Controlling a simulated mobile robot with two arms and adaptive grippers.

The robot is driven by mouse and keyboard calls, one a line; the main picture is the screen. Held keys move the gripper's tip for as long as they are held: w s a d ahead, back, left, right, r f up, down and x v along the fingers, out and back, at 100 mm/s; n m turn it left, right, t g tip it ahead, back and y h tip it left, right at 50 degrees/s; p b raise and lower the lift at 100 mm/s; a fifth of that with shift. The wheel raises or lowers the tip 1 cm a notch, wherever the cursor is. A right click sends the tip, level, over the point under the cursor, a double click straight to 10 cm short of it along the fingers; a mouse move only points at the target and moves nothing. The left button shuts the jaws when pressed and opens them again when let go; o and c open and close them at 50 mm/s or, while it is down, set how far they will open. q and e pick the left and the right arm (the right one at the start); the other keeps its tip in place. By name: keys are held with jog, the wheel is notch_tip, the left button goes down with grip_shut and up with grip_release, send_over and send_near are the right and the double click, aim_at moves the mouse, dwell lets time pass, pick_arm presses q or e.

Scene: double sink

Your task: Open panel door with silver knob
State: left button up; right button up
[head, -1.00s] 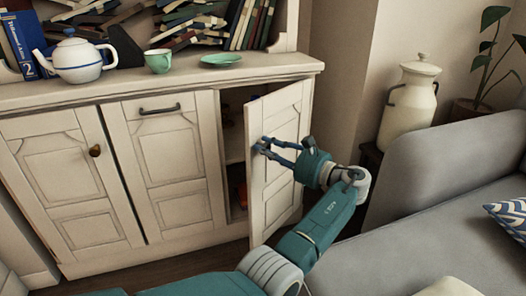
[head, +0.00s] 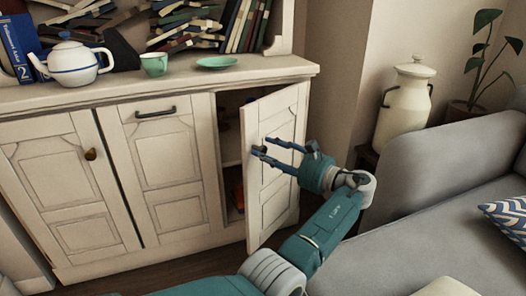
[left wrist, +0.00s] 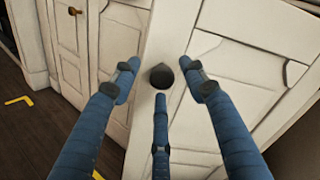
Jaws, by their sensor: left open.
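The right panel door (head: 272,165) of the cream cabinet stands partly open, with a dark gap into the cabinet at its left. It also shows in the left wrist view (left wrist: 215,70). Its knob (left wrist: 161,76) looks dark there and sits near the door's free edge, between my fingertips; in the head view I cannot make it out behind the fingers. My left gripper (head: 261,146) is open in front of the door's outer face. In the left wrist view its three fingers (left wrist: 160,80) are spread around the knob, with no clear grip. My right gripper is not in view.
The left cabinet door (head: 70,185) with a brass knob (head: 91,154) is shut. The middle panel (head: 168,165) has a bar handle. A teapot (head: 72,62), a green cup (head: 153,65) and a plate (head: 216,63) stand on top. A grey sofa (head: 440,190) fills the right side.

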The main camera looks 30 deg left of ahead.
pick_arm(q)
jog(key=d, duration=0.5)
jog(key=shift+s+d, duration=0.2)
jog(key=shift+s, duration=0.2)
jog(key=shift+c, duration=0.5)
